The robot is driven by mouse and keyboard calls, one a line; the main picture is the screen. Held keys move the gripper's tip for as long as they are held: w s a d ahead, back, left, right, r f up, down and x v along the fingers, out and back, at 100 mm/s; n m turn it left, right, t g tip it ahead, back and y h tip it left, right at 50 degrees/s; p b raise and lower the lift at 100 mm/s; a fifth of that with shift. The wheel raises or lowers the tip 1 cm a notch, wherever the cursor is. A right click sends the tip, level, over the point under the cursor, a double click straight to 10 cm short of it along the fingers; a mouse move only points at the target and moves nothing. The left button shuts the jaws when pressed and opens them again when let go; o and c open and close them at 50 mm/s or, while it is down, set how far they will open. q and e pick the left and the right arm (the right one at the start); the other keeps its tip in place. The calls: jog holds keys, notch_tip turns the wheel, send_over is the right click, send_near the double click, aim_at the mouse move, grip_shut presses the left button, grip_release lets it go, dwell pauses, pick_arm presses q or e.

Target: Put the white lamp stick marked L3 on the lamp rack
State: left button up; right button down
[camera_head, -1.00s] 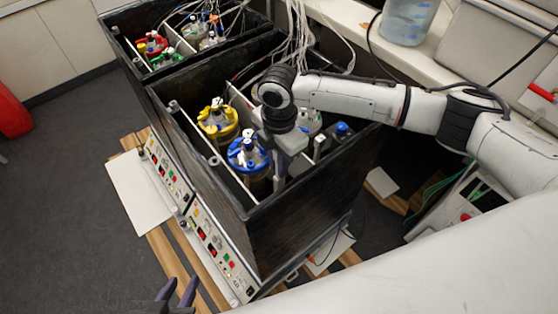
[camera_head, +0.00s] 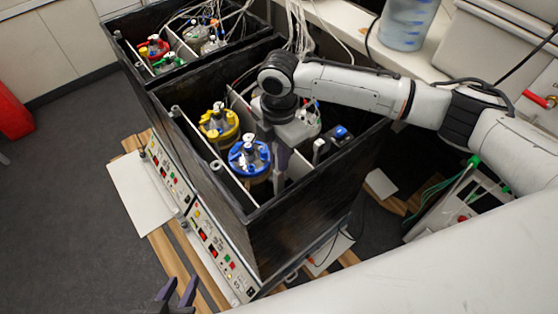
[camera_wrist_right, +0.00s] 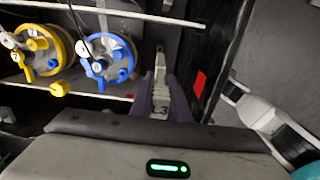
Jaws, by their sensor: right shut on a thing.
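The white lamp stick marked L3 (camera_wrist_right: 160,84) is upright between the fingers of my right gripper (camera_wrist_right: 163,92) in the right wrist view; part of its mark shows near the palm. In the head view my right gripper (camera_head: 279,158) points down inside the near black box, just right of the blue-lidded bottle (camera_head: 249,157), and the stick is mostly hidden by the fingers. A thin white rail (camera_wrist_right: 45,88) crosses the box beside the bottles; I cannot tell whether it is the lamp rack. My left gripper (camera_head: 179,287) is open and empty at the bottom edge.
The near box's dark wall (camera_head: 310,215) is close around my right gripper. A yellow-lidded bottle (camera_head: 219,122) stands beside the blue one. A second box (camera_head: 130,55) with bottles and cables stands behind.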

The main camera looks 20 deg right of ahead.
jog(key=shift+r, duration=6.45)
notch_tip(320, 180, up, 12)
